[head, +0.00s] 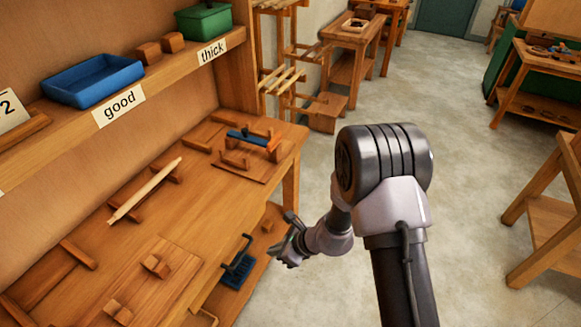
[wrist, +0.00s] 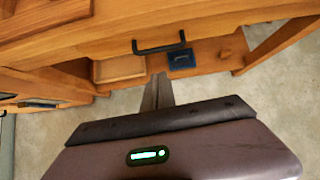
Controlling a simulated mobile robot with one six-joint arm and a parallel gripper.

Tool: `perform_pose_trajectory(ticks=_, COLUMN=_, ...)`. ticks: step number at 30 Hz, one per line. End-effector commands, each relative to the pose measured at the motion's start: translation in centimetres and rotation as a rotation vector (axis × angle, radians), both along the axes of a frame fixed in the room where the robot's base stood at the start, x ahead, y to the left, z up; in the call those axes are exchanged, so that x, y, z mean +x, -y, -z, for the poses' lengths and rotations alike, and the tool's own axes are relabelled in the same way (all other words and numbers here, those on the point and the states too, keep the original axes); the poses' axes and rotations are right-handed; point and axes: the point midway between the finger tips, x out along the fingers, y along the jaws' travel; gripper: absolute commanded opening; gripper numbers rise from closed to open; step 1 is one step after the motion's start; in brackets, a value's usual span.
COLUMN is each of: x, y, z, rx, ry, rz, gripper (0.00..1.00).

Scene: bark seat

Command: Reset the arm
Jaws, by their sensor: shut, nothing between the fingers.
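My gripper (head: 287,256) is in the head view, at the end of my arm just off the front edge of the workbench (head: 200,222). It is small there and partly hidden by its own wrist. In the wrist view my gripper (wrist: 157,92) shows as shut fingers pointing toward the bench's lower part, with nothing between them. My arm is bent and reaches left from its large grey joint. The fingers look apart from the bench, though the exact gap is hard to tell.
A pale rod (head: 145,190) lies across wooden rests on the bench, and a blue-topped tool (head: 252,139) sits behind it. The shelf holds a blue tray (head: 93,82) and a green box (head: 204,21). A wooden stand (head: 548,215) is at right. The floor (head: 460,150) between is clear.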

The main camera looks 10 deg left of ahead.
Motion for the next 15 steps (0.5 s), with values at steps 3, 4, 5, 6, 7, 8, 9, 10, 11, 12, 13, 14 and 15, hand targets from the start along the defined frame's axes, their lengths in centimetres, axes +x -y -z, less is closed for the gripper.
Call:
perform_pose_trajectory(ticks=3, x=0.6, y=0.2, z=-8.9, rx=0.007, ry=0.168, rz=-0.174, gripper=0.00)
perform_pose_trajectory(ticks=4, x=0.2, y=0.5, z=-12.1, rx=-0.003, ry=0.231, rz=-0.244, gripper=0.00)
perform_pose_trajectory(ticks=5, x=-0.6, y=1.0, z=-15.2, rx=-0.019, ry=0.296, rz=-0.321, gripper=0.00)
perform_pose_trajectory(ticks=6, x=-2.0, y=2.0, z=-18.8, rx=-0.052, ry=0.379, rz=-0.423, gripper=0.00)
perform_pose_trajectory(ticks=7, x=-3.3, y=2.8, z=-21.3, rx=-0.084, ry=0.439, rz=-0.497, gripper=0.00)
perform_pose_trajectory(ticks=8, x=-4.7, y=3.7, z=-23.4, rx=-0.124, ry=0.496, rz=-0.571, gripper=0.00)
perform_pose_trajectory(ticks=9, x=-6.7, y=5.2, z=-25.8, rx=-0.186, ry=0.567, rz=-0.666, gripper=0.00)
perform_pose_trajectory(ticks=10, x=-8.3, y=6.4, z=-27.4, rx=-0.242, ry=0.616, rz=-0.735, gripper=0.00)
perform_pose_trajectory(ticks=11, x=-9.9, y=7.7, z=-28.6, rx=-0.301, ry=0.661, rz=-0.799, gripper=0.00)
perform_pose_trajectory(ticks=12, x=-12.0, y=9.5, z=-29.9, rx=-0.388, ry=0.711, rz=-0.880, gripper=0.00)
perform_pose_trajectory(ticks=13, x=-13.4, y=10.8, z=-30.7, rx=-0.456, ry=0.742, rz=-0.932, gripper=0.00)
perform_pose_trajectory(ticks=14, x=-14.7, y=12.1, z=-31.2, rx=-0.524, ry=0.767, rz=-0.981, gripper=0.00)
perform_pose_trajectory(ticks=15, x=-16.2, y=13.8, z=-31.7, rx=-0.610, ry=0.790, rz=-1.036, gripper=0.00)
